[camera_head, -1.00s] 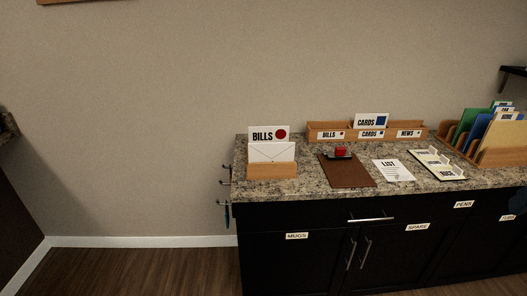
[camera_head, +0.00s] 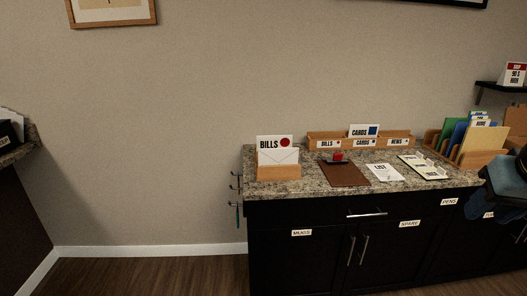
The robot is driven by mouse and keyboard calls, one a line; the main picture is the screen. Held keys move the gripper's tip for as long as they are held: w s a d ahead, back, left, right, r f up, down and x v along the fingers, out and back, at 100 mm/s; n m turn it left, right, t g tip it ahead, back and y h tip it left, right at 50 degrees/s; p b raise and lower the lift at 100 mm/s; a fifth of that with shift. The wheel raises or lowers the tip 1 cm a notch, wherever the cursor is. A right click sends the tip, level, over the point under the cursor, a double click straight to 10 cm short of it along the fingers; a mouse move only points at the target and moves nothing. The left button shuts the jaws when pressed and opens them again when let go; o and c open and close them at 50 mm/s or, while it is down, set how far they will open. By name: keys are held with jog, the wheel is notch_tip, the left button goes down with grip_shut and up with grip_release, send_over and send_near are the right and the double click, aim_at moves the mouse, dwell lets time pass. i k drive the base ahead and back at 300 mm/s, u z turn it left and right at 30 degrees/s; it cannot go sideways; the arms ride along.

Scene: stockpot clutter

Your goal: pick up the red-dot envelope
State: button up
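A white envelope (camera_head: 278,156) with a V-shaped flap stands upright in a small wooden holder (camera_head: 279,173) at the left end of the granite counter. Right behind it rises a white card (camera_head: 269,143) reading BILLS with a red dot; I cannot tell whether the two are joined. My gripper's fingers do not show.
Floor (camera_head: 150,273) is clear at left.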

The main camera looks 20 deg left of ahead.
aim_at(269, 141)
jog(key=u, duration=1.1)
jog(key=i, duration=1.7)
